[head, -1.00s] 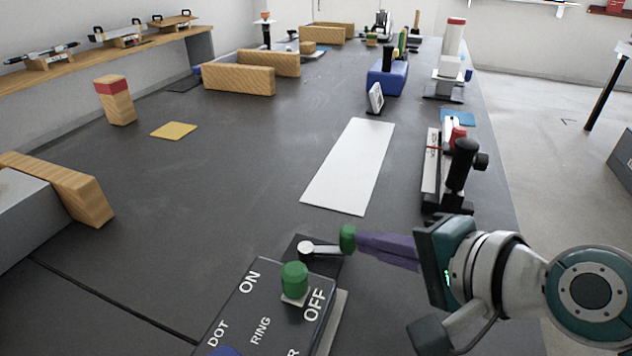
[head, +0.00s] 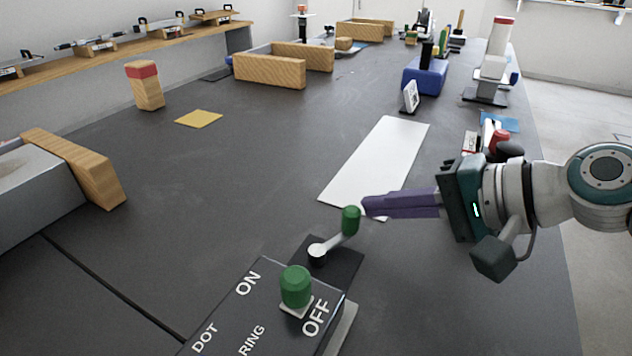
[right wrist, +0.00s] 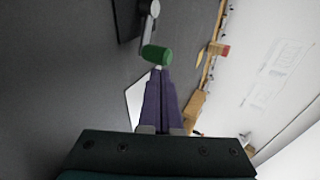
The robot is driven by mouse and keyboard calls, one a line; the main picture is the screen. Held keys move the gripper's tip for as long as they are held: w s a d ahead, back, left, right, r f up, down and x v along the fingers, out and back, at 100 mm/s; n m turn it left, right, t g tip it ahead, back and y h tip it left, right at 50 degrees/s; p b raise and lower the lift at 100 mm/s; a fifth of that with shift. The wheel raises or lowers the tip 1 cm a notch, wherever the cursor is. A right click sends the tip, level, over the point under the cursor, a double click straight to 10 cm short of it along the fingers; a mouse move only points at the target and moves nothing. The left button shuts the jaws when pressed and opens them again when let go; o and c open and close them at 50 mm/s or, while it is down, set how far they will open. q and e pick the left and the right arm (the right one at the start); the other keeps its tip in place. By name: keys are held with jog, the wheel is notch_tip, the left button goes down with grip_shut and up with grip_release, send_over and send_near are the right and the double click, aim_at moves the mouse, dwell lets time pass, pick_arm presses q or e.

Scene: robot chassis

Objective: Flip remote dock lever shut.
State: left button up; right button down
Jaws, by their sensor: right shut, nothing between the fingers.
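The dock lever has a white arm with a green knob (head: 350,220) on a black base plate (head: 338,270), behind a dark panel box (head: 245,325) marked ON and OFF. The lever arm points up and right, away from me. My right gripper (head: 366,206) has purple fingers pressed together, with tips close beside the knob's right side. In the right wrist view the green knob (right wrist: 157,55) is just ahead of the fingertips (right wrist: 160,70); I cannot tell whether they touch. My left gripper is not in view.
A second green knob (head: 295,287) stands on the panel by OFF. A white sheet (head: 378,165) lies beyond the lever. A red-and-black device (head: 499,141) is partly hidden behind my right arm. The table left of the lever is clear.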

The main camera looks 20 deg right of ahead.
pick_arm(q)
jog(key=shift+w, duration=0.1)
pick_arm(e)
jog(key=shift+w+a, duration=0.15)
jog(key=shift+w, duration=0.55)
dwell(0.4)
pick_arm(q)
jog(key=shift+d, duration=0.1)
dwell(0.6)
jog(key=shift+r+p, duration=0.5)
pick_arm(e)
jog(key=shift+s+a+r, duration=0.1)
jog(key=shift+s+a, duration=0.15)
jog(key=shift+a, duration=0.25)
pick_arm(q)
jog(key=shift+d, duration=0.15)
pick_arm(e)
jog(key=shift+s+a, duration=0.1)
